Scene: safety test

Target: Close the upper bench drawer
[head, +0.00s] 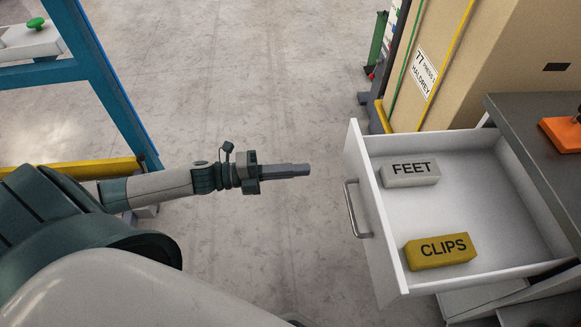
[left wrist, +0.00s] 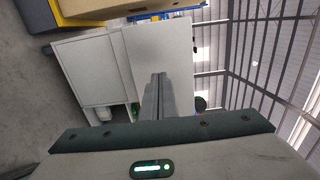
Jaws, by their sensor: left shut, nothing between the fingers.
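The upper bench drawer (head: 490,205) is white and stands pulled out from the bench at the right of the head view. Its front panel (head: 370,215) carries a grey bar handle (head: 358,208) and faces left. A grey block marked FEET (head: 410,173) and a yellow block marked CLIPS (head: 441,251) lie inside. My left gripper (head: 308,170) is shut and empty, pointing right at the drawer front with a gap between them. In the left wrist view its closed fingers (left wrist: 158,78) point toward a white panel. My right gripper is not in view.
The dark bench top (head: 530,130) lies above the drawer's right side, with an orange object (head: 562,134) on it. A blue frame (head: 100,75) stands at left. The floor between is clear.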

